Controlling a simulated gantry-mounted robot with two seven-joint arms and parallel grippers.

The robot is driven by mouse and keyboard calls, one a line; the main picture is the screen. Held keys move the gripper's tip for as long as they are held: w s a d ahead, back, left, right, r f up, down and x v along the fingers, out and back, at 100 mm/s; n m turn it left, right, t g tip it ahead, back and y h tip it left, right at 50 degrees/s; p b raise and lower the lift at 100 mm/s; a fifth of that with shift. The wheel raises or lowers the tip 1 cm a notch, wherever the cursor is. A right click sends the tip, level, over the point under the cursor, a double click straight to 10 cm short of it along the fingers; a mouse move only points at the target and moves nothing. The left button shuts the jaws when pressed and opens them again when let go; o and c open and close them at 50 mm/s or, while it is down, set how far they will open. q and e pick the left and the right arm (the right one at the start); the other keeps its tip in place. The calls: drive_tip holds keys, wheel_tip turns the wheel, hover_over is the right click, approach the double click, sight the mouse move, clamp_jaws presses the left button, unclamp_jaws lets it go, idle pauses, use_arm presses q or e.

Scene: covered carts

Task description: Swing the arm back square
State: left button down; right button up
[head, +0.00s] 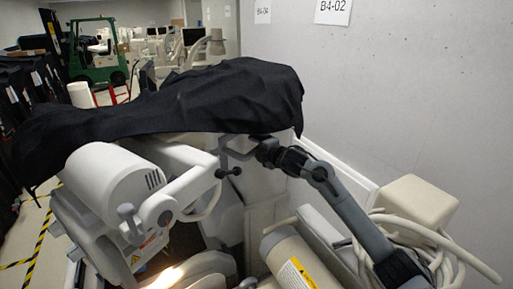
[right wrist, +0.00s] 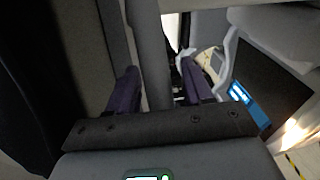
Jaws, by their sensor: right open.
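A grey-white machine (head: 110,185) with a rounded housing and jointed arm parts stands at the left and middle of the head view. A black cloth (head: 190,98) covers its top. My right gripper (head: 250,150) reaches in from the lower right, just under the cloth's edge, beside a thin grey bracket (head: 226,158) with dark knobs. In the right wrist view my right gripper (right wrist: 160,85) is open, with dark fingers on either side of a grey upright bar (right wrist: 150,45). I cannot tell whether the fingers touch it. My left gripper is not in view.
A pale wall (head: 400,90) runs close along the right. A beige box (head: 415,203) and coiled pale hoses (head: 425,240) lie at the lower right, near my right arm. A beige cylinder (head: 290,262) stands at the bottom. A green forklift (head: 97,55) stands far back.

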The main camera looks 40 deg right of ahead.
drive_tip(key=shift+c, duration=0.2)
clamp_jaws()
